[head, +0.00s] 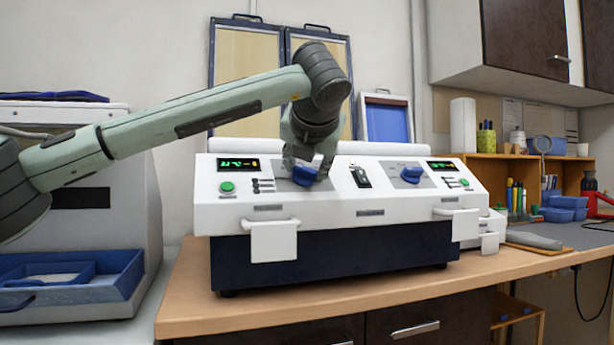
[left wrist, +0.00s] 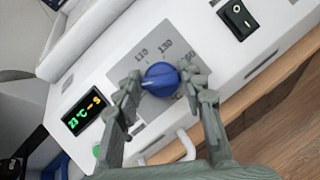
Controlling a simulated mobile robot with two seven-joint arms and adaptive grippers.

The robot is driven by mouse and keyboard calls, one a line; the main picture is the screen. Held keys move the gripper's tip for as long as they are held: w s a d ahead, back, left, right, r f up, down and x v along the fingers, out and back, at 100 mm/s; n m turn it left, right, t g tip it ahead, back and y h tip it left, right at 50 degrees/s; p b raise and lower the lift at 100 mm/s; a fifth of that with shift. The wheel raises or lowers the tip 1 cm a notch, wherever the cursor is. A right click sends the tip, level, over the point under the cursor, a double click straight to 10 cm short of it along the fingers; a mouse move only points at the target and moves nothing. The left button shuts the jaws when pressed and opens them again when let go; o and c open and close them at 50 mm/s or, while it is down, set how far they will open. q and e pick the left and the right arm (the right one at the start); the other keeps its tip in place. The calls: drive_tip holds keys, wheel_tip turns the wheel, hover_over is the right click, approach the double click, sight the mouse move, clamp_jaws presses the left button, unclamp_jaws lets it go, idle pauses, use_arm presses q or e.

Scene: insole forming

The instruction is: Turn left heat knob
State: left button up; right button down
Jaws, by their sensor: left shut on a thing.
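The left heat knob (head: 304,175) is blue and sits on the sloped white panel of the forming machine (head: 345,215). It also shows in the left wrist view (left wrist: 160,79), on a grey dial plate with printed numbers. My left gripper (head: 307,163) is at the knob, with a finger on each side of it, shut on it. In the left wrist view the gripper (left wrist: 165,92) covers part of the dial. The left display (left wrist: 84,114) is lit and reads about 23 °C. The right heat knob (head: 412,175) is blue and untouched. My right gripper is not in view.
A black rocker switch (head: 360,177) sits between the knobs. A green button (head: 227,187) is left of the left knob. White handles (head: 273,238) stick out at the machine's front. A grey machine with a blue tray (head: 125,272) stands at the left.

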use_arm(q)
drive_tip(key=shift+m+h, duration=0.4)
drive_tip(key=shift+m, duration=0.4)
drive_tip(key=shift+r+m+g+h, duration=0.1)
drive_tip(key=shift+m+g+h, duration=0.2)
drive_tip(key=shift+m, duration=0.5)
drive_tip(key=o, duration=1.2)
drive_tip(key=shift+c, duration=0.2)
drive_tip(key=shift+s, duration=0.1)
drive_tip(key=v, duration=1.2)
